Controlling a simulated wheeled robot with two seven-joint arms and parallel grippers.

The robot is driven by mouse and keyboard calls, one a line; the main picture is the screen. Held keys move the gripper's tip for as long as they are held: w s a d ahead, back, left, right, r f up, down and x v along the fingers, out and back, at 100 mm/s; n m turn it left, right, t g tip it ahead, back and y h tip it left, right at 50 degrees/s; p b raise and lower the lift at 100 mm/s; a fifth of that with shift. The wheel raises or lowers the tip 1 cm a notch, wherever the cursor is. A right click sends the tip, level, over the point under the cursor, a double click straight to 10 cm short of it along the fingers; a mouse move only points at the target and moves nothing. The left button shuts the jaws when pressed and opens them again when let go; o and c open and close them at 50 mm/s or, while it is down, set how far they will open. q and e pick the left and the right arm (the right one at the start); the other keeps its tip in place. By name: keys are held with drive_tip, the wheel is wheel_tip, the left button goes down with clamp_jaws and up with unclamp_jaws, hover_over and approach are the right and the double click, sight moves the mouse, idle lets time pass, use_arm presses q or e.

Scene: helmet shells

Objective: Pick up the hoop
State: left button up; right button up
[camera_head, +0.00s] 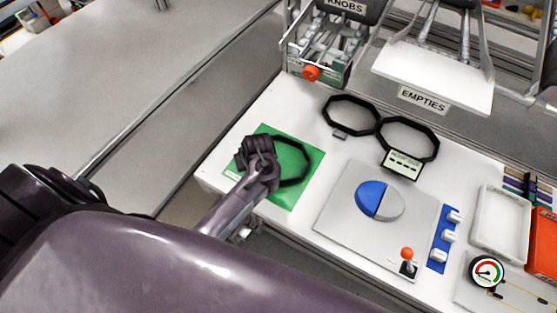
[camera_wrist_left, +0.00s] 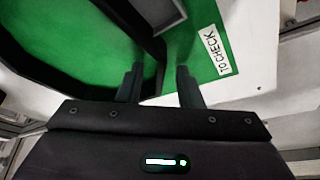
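A black octagonal hoop (camera_head: 304,158) lies on a green mat (camera_head: 285,198) at the left end of the white worktop. My left gripper (camera_head: 258,164) is over the hoop's left side and hides part of it. In the left wrist view, the two fingers of my left gripper (camera_wrist_left: 160,84) are apart. A stretch of the hoop's black rim (camera_wrist_left: 154,48) runs into the gap between them. I cannot tell whether either finger touches it. The mat's "TO CHECK" label (camera_wrist_left: 222,50) lies beside the right finger. My right gripper is not in view.
Two more black hoops (camera_head: 350,98) (camera_head: 437,142) lie behind, near a small "hoop size" sign (camera_head: 402,163). A grey panel with a blue-and-grey disc (camera_head: 379,201) and a red-knobbed lever (camera_head: 407,254) stands to the right. The "KNOBS" rack and "EMPTIES" shelf (camera_head: 430,75) are at the back.

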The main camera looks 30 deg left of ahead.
use_arm(q)
drive_tip(key=shift+s+r, duration=0.1)
drive_tip(key=c, duration=0.4)
clamp_jaws()
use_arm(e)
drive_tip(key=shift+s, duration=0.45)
